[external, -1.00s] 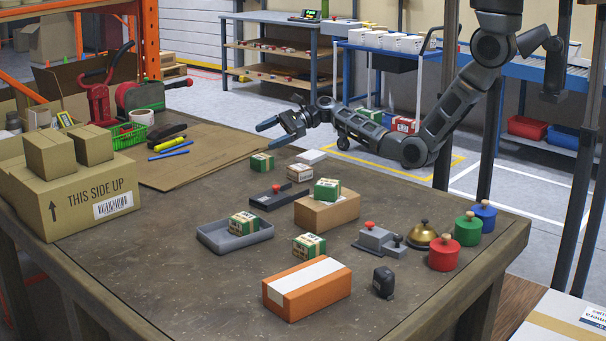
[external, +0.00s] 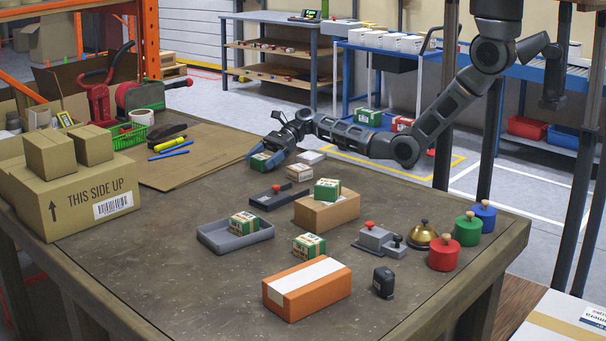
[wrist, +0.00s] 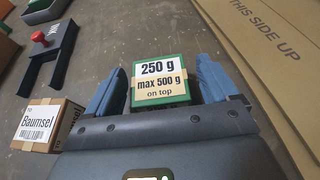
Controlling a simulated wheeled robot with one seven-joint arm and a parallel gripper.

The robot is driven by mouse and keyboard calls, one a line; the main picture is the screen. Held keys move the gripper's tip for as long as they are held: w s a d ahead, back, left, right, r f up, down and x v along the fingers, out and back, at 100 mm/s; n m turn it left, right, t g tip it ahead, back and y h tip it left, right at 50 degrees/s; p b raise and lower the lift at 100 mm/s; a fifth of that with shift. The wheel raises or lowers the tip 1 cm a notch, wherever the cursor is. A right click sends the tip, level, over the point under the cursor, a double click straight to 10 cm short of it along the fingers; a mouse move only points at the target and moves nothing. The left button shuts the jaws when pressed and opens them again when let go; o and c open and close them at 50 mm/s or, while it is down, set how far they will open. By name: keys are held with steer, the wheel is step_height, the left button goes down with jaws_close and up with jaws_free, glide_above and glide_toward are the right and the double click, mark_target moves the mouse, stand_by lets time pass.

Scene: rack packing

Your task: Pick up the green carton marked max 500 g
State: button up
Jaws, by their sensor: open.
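The green carton with a label reading "250 g, max 500 g on top" (wrist: 160,82) sits between the two blue fingers of my gripper (wrist: 160,88) in the wrist view. In the external view this carton (external: 262,161) stands at the far edge area of the table, partly hidden by my gripper (external: 266,156). The fingers are open, one on each side of the carton, with a small gap visible on the right. Other green and white cartons stand in the grey tray (external: 236,238), on a brown box (external: 327,210) and on the bare table (external: 309,246).
A small "Baumsel" box (wrist: 47,124) stands close to the left of my gripper. A black holder with a red knob (wrist: 48,48) lies beyond it. Flat cardboard (wrist: 262,60) lies to the right. An orange box (external: 306,288) stands at the table's front.

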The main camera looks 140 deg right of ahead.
steer(key=shift+w+f, duration=0.15)
steer(key=shift+w, duration=0.2)
steer(key=shift+c, duration=0.2)
steer(key=c, duration=1.2)
